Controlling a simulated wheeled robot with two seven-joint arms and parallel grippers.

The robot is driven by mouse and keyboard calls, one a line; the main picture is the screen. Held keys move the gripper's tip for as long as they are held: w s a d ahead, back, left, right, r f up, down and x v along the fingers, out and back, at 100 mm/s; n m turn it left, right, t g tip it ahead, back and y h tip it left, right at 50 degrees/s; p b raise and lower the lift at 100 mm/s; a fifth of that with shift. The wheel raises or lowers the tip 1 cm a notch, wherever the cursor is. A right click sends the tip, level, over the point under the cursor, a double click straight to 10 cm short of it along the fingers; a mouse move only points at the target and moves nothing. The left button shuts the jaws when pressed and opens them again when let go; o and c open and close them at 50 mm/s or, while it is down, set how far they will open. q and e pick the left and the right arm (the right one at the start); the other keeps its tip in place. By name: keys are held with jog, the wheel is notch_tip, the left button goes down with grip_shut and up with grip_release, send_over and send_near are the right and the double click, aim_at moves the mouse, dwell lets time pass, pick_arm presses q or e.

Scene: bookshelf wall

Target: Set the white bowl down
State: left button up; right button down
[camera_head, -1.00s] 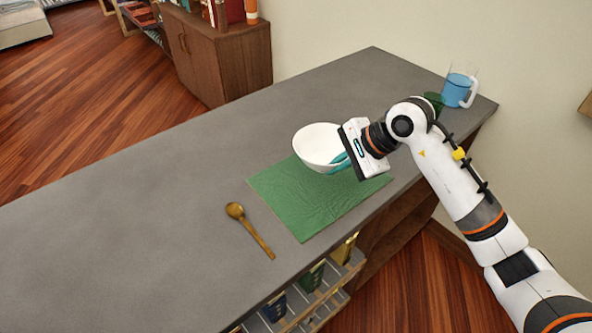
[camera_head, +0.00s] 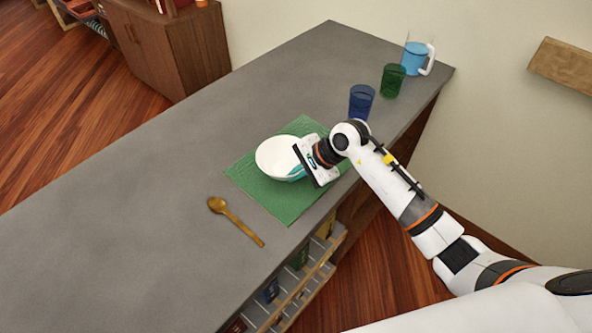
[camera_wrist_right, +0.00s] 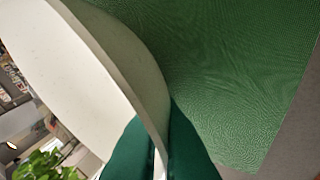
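The white bowl (camera_head: 278,157) is over the green placemat (camera_head: 243,176) on the grey counter, close to the mat's surface. I cannot tell whether it touches the mat. My right gripper (camera_head: 296,171) is at the bowl's right side, its teal fingers on the rim. In the right wrist view the bowl (camera_wrist_right: 75,65) fills the left part, with its wall between the green fingers (camera_wrist_right: 158,150). The placemat (camera_wrist_right: 235,70) lies behind it. My left gripper is not in view.
A wooden spoon (camera_head: 236,221) lies left of the mat. A blue cup (camera_head: 361,101), a green cup (camera_head: 393,80) and a pitcher of blue liquid (camera_head: 415,56) stand toward the far right end. The counter's left part is clear.

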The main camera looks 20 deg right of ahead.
jog(key=c, duration=1.6)
grip_release()
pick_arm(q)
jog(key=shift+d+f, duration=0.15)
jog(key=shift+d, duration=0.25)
